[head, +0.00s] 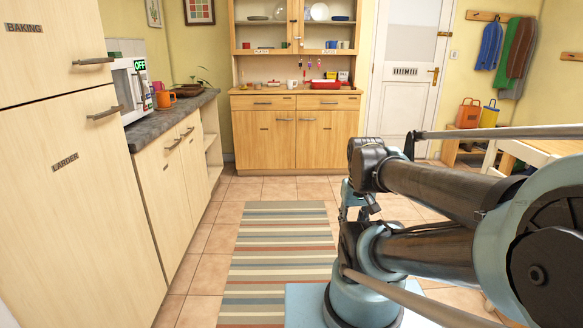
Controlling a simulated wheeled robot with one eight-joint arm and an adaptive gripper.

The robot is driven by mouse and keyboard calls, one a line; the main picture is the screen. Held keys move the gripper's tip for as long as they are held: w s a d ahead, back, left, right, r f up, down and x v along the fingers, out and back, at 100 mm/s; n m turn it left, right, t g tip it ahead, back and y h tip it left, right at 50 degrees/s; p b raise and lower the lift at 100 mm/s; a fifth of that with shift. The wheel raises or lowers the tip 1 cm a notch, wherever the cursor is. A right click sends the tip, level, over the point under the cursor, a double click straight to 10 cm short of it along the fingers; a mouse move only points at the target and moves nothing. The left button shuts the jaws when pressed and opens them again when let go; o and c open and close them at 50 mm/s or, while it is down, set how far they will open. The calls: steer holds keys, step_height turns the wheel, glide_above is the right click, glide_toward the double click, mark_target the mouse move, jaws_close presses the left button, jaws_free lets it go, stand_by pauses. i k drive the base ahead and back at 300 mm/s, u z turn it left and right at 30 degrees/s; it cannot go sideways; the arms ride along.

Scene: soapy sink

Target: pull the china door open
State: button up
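A wooden dresser (296,101) stands against the far wall. Its upper part has glazed doors with plates behind them, and its lower part has two drawers over two wooden doors. The lower left door (265,145) and lower right door (316,148) look shut. Small dark labels on the dresser are too small to read, so I cannot tell which door is marked china. My arm is folded at the right, well short of the dresser. The wrist end, around my gripper (354,207), is partly hidden among arm links, and its fingers are not clear.
A striped rug (278,255) lies on the tiled floor before the dresser. Cream cabinets and a grey counter (165,120) line the left. A wooden table (540,150) stands at the right. A white door (402,95) is beyond. The floor up to the dresser looks clear.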

mark_target(322, 137)
steer(key=i, duration=2.95)
